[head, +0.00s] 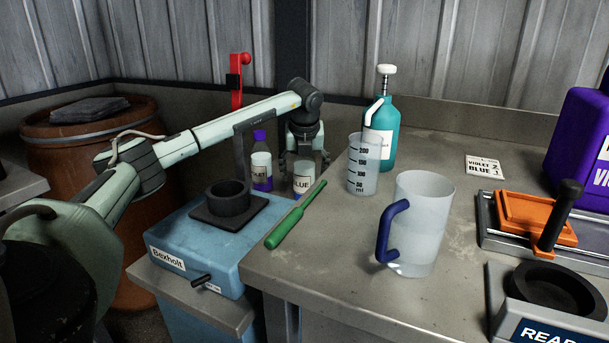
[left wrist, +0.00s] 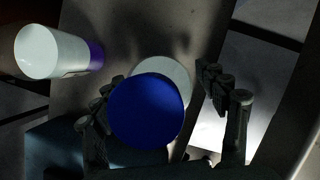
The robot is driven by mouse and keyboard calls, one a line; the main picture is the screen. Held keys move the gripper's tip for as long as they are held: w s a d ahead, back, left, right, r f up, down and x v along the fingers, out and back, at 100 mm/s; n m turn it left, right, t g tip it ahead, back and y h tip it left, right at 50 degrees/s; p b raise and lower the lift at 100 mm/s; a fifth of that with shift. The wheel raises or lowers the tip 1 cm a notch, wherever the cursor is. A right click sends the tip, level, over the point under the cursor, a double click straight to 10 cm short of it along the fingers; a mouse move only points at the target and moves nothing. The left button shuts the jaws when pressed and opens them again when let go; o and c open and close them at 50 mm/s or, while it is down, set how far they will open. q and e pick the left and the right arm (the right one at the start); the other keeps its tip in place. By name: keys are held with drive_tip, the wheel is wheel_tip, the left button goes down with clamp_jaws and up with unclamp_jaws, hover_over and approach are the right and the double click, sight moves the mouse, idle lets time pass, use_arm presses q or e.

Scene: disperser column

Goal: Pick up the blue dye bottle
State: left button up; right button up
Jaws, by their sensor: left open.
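The blue dye bottle (head: 304,181), labelled BLUE, stands behind the grey bench's left edge, beside the violet-capped bottle (head: 261,168). My left gripper (head: 301,157) points down over the blue bottle and hides its top in the head view. In the left wrist view its round blue cap (left wrist: 146,112) lies between the two spread fingers, with part of its pale body (left wrist: 168,72) behind it. The gripper is open; I cannot tell whether a finger touches the bottle. The violet-capped bottle shows at upper left there (left wrist: 50,52). My right gripper is not in view.
A measuring beaker (head: 363,168), a teal pump bottle (head: 384,134) and a blue-handled jug (head: 420,225) stand to the right. A blue Bexholt machine (head: 190,250) sits front left; a red tool (head: 238,80) rises behind.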

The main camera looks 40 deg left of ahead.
use_arm(q)
drive_tip(key=shift+c, duration=0.6)
drive_tip(key=c, duration=1.4)
